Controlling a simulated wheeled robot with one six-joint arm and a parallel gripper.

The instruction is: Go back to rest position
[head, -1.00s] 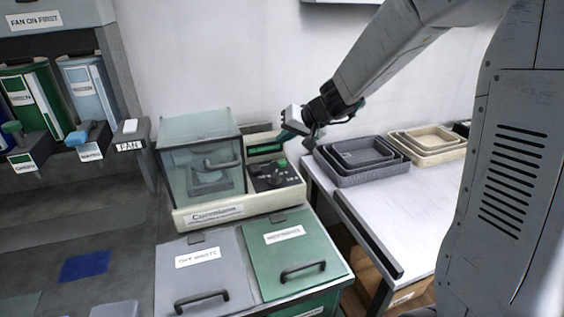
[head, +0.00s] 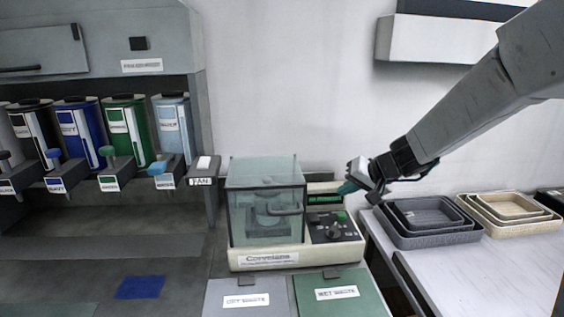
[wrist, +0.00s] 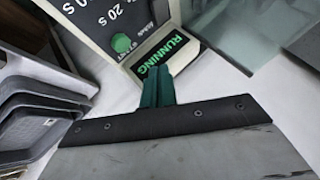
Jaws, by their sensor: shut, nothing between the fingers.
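My gripper (head: 347,188) is at the right end of the Corvelane machine (head: 270,262), just above and beside its control panel. In the wrist view the teal fingers (wrist: 156,88) are closed together and hold nothing. Beyond them the panel's screen (wrist: 168,60) reads "RUNNING" in green. A green start button (wrist: 121,43) and a dial lie beside the screen. I cannot tell whether the fingertips touch the machine. The machine's clear glass hood (head: 262,215) is down, with something inside seen dimly.
Grey nested trays (head: 428,238) and cream nested trays (head: 510,230) stand on the white table (head: 450,275) at right. Grey (head: 235,285) and green (head: 335,310) waste lids are in front. Labelled canisters (head: 125,130) line the left. A wall box (head: 440,42) hangs above.

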